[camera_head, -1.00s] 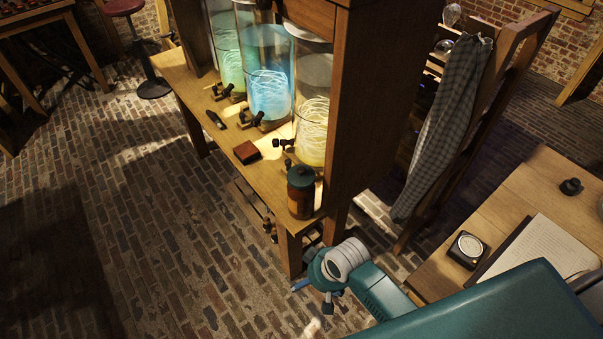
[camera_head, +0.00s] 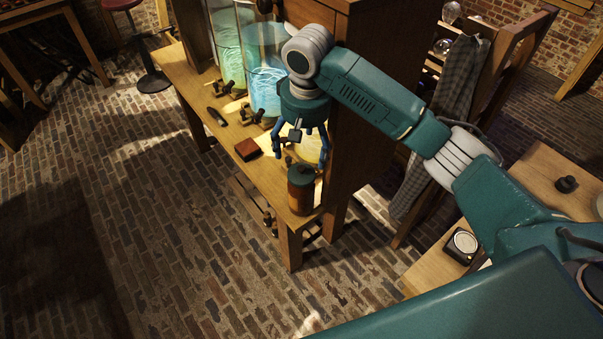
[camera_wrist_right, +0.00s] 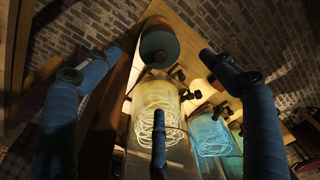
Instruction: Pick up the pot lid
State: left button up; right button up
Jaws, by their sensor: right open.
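The pot lid (camera_head: 301,175) is round and dark green, and it sits on top of a brown pot (camera_head: 301,198) at the near end of the wooden shelf table. In the right wrist view the lid (camera_wrist_right: 158,47) shows at the top centre, between and beyond the fingertips. My right gripper (camera_head: 299,154) is open and empty, fingers pointing down, just above and behind the lid in the head view. Whether it touches the lid cannot be told, but it appears apart. My left gripper is not in view.
Tall glass jars with glowing coils (camera_head: 265,70) stand behind the pot; my right arm hides part of them. A red-brown block (camera_head: 247,149) and a dark tool (camera_head: 216,116) lie on the table (camera_head: 196,98). A wooden cabinet side (camera_head: 350,165) rises to the right.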

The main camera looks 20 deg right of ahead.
aim_at(302, 169)
jog(key=f, duration=0.4)
jog(key=shift+w+f+p, duration=0.25)
jog(key=shift+f+p, duration=0.05)
notch_tip(302, 169, down, 5)
jog(key=shift+a+r+p, duration=0.1)
jog(key=shift+p, duration=0.7)
jog(key=shift+w+f, duration=0.1)
jog(key=shift+f, duration=0.2)
jog(key=c, duration=1.3)
jog(key=shift+o, duration=0.2)
jog(key=shift+r, duration=0.1)
